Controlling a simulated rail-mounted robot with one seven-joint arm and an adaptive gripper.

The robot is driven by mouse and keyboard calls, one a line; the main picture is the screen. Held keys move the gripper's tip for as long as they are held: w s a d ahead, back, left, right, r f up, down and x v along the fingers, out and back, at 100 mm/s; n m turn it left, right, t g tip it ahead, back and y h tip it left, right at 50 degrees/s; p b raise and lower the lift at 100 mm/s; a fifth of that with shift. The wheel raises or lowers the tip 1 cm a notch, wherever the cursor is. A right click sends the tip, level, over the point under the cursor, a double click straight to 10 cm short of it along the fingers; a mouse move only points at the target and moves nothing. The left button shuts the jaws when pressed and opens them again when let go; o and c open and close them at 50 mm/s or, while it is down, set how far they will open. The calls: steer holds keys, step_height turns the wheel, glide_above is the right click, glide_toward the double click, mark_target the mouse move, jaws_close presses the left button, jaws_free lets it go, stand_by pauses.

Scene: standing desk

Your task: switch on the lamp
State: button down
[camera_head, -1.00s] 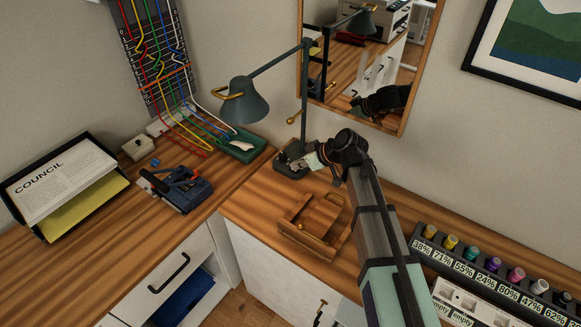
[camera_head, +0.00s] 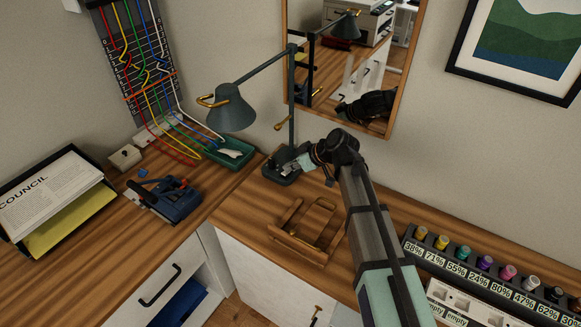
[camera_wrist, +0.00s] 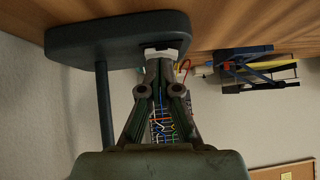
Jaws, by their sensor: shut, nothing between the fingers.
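The dark grey-blue desk lamp (camera_head: 232,117) stands at the back of the desk by the wall, its shade hanging out to the left on a long arm. No glow shows at the shade. Its flat base (camera_head: 272,176) rests on the desk, and the base also fills the top left of the wrist view (camera_wrist: 85,38). A small white switch (camera_wrist: 160,53) sits on the base. My gripper (camera_wrist: 160,62) is shut and empty, its fingertips at the switch. They look to be touching it, but I cannot be sure. In the head view my gripper (camera_head: 292,167) is over the base.
A wooden holder (camera_head: 303,243) lies in front of the lamp. A green tray (camera_head: 236,160), a blue tool (camera_head: 176,200) and a paper tray (camera_head: 52,205) are to the left. A row of bottles (camera_head: 485,265) stands right. A mirror (camera_head: 397,75) hangs behind the lamp.

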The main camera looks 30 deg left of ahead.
steer(key=r, duration=0.1)
steer(key=r+p, duration=0.1)
steer(key=r, duration=0.2)
steer(key=shift+w+r, duration=0.25)
steer(key=shift+w, duration=0.15)
steer(key=b+v, duration=0.2)
steer(key=v, duration=0.7)
steer(key=shift+w+d, duration=0.15)
steer(key=shift+d, duration=0.2)
steer(key=shift+r, duration=0.1)
steer(key=shift+s+r+g+p, duration=0.1)
steer(key=shift+s+g+p, duration=0.2)
steer(key=shift+s+p, duration=0.5)
steer(key=shift+w, duration=0.1)
